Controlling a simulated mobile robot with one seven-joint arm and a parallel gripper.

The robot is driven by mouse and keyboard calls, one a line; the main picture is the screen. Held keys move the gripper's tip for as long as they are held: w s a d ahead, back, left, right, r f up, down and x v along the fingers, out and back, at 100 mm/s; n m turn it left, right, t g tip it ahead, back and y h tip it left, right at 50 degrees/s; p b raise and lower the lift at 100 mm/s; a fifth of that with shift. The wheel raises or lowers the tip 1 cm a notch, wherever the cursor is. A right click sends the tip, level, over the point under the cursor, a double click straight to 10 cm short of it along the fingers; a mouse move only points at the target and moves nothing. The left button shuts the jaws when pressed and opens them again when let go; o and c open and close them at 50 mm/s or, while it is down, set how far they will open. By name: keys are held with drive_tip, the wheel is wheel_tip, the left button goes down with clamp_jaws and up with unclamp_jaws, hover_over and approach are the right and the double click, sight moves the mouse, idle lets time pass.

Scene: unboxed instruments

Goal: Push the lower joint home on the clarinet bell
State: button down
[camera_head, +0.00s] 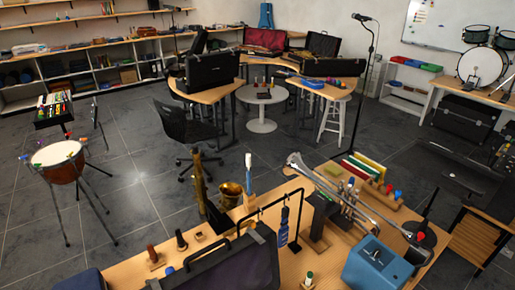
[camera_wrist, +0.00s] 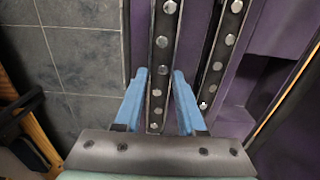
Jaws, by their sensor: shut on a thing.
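In the wrist view my gripper (camera_wrist: 160,76) has its two blue fingers on either side of a long black piece with round silver keys (camera_wrist: 163,38), shut on it. It looks like a clarinet joint; I cannot tell whether it is the lower one. A second black keyed piece (camera_wrist: 228,45) lies just to its right, apart from it. Both are over the purple-lined case (camera_wrist: 262,35). The far end of the held piece is out of frame. I cannot pick out the clarinet bell for certain in either view. My gripper does not show clearly in the head view.
On the near wooden table (camera_head: 130,275) stand an open dark case (camera_head: 235,268), small pegs on wooden bases (camera_head: 181,242), a brass bell-shaped piece (camera_head: 231,193), a black hanging frame (camera_head: 262,207) and a blue box (camera_head: 376,266). Grey floor shows left of the case in the wrist view.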

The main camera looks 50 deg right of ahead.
drive_tip(key=shift+r+p, duration=0.65)
drive_tip(key=shift+p, duration=0.05)
idle(0.5)
drive_tip(key=shift+r+p, duration=2.1)
drive_tip(key=shift+p, duration=0.15)
